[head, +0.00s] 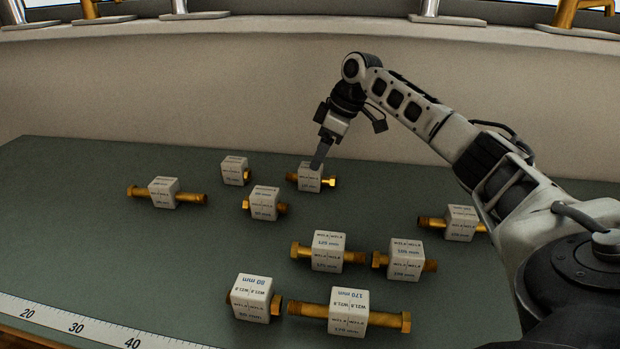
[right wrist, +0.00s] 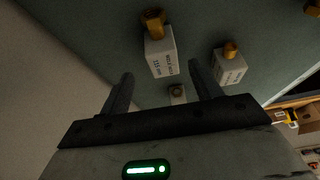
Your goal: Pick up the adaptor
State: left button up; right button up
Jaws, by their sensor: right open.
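Several brass adaptors, each with a white labelled block around its middle, lie on the green table. One adaptor (head: 309,175) at the back is right below my right gripper (head: 318,163), whose finger overlaps it in the head view. I cannot tell whether they touch. In the right wrist view my right gripper (right wrist: 163,84) is open, with nothing held. A labelled adaptor (right wrist: 162,56) shows beyond the fingertips, a smaller one (right wrist: 178,95) between the fingers, and another (right wrist: 230,66) to the right. The labels are mostly too small to read. My left gripper is not in view.
Near the back adaptor lie a short one (head: 235,170) and another (head: 264,203). A longer one (head: 163,192) lies left, others (head: 343,312) nearer the front. A ruler strip (head: 75,325) runs along the front-left edge. A wall (head: 200,85) stands behind the table.

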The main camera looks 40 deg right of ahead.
aim_at(308, 174)
jog(key=x, duration=0.7)
jog(key=shift+a, duration=0.35)
jog(key=c, duration=1.1)
